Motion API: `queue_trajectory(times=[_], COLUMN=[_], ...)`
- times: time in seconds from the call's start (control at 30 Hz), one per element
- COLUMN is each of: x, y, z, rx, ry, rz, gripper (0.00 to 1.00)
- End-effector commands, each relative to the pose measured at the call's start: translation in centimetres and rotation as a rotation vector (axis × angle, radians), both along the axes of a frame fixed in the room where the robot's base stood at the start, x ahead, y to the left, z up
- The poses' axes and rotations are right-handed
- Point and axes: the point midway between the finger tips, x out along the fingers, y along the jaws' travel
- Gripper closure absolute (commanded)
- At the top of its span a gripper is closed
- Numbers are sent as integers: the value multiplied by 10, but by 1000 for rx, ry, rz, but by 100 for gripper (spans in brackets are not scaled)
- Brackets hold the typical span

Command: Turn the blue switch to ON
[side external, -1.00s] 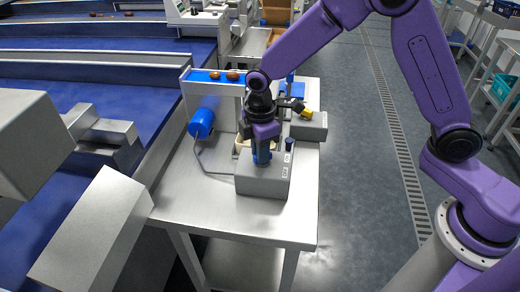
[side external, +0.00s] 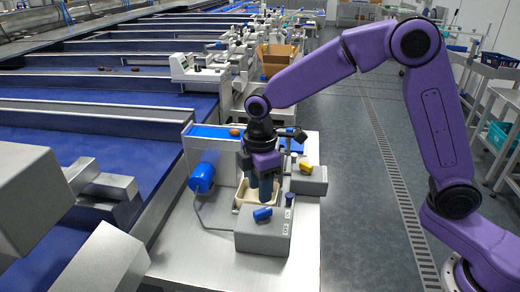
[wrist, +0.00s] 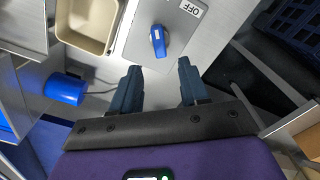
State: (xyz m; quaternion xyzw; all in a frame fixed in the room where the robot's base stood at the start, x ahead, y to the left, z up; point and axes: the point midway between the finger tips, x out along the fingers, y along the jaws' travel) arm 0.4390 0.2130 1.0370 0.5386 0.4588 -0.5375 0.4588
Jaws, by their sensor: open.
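The blue switch (side external: 262,214) is a rotary knob on top of a grey box (side external: 262,240) at the front of the steel table. Two small labels are on the box top at the right; the nearer reads OFF. The knob also shows in the wrist view (wrist: 159,41), with a pale mark on its handle and the OFF label (wrist: 191,9) up and right of it. Whether the knob points at a label is unclear. My gripper (side external: 266,198) is open and empty, pointing down, behind and above the knob, apart from it. Its two fingers (wrist: 160,78) show in the wrist view.
A blue cylinder (side external: 202,178) and small conveyor (side external: 205,132) are left.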

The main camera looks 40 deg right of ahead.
Motion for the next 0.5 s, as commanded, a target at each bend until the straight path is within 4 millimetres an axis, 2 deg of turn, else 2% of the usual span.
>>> queue_trajectory(times=[0.03, 0.3, 0.5], x=[1, 1, 0], y=[1, 0, 1], z=[12, 67, 94], rx=[4, 4, 2], ry=[-6, -6, -3], rz=[0, 0, 1], gripper=[55, 55, 55])
